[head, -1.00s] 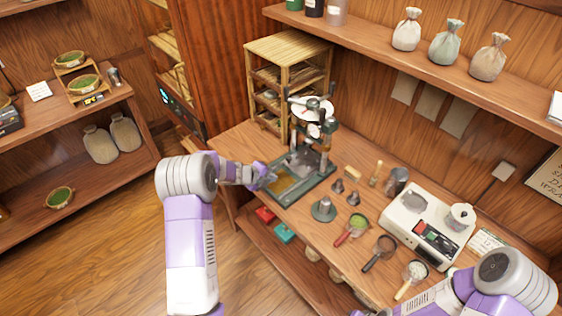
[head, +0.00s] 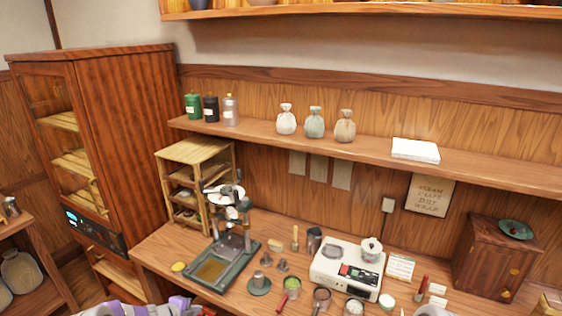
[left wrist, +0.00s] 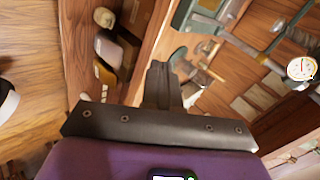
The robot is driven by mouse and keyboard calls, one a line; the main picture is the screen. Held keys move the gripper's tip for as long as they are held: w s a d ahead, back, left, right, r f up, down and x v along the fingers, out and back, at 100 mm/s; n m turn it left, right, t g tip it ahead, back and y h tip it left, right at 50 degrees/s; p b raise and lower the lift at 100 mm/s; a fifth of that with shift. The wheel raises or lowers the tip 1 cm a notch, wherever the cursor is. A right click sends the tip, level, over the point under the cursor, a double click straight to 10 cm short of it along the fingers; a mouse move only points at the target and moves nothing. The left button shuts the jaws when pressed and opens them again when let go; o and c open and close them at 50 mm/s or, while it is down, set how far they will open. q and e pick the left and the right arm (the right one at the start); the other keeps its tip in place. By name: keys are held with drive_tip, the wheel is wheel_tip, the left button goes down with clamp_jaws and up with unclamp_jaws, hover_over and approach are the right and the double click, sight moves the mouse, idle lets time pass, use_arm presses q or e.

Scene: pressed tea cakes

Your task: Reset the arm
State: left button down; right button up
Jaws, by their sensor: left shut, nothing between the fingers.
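My left gripper (head: 182,303) shows only partly at the bottom edge of the head view, in front of the workbench (head: 150,258). In the left wrist view its dark fingers (left wrist: 163,72) are together with nothing between them. A little of my right arm shows at the bottom right of the head view; its gripper is out of the picture. The press (head: 229,232) with a dial stands on its green base (head: 212,271), beyond my left gripper and apart from it.
A white scale (head: 347,268), a metal-based tool (head: 259,285) and several small bowls stand along the bench. A bamboo rack (head: 195,150) and tall cabinet (head: 128,150) are at the left. A shelf (head: 380,150) with pouches runs above. A wooden box (head: 493,262) is at right.

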use_arm(q)
drive_tip(key=s+d+f+n+g+b, duration=0.3)
drive_tip(key=s+d+f+n+b, duration=0.1)
drive_tip(key=s+d+f+n, duration=1.1)
drive_tip(key=s+d+f+n+g+b, duration=0.1)
drive_tip(key=s+n, duration=0.3)
drive_tip(key=s, duration=0.4)
drive_tip(key=s+d+f+n+g+b, duration=0.1)
drive_tip(key=s+f+n+g, duration=0.3)
drive_tip(key=s, duration=0.4)
drive_tip(key=shift+d+f+n, duration=0.35)
drive_tip(key=shift+d+n, duration=0.15)
drive_tip(key=shift+d, duration=0.25)
use_arm(e)
wheel_tip(320, 180, down, 7)
drive_tip(key=w, duration=0.1)
drive_tip(key=shift+w+r, duration=0.15)
drive_tip(key=shift+w, duration=0.1)
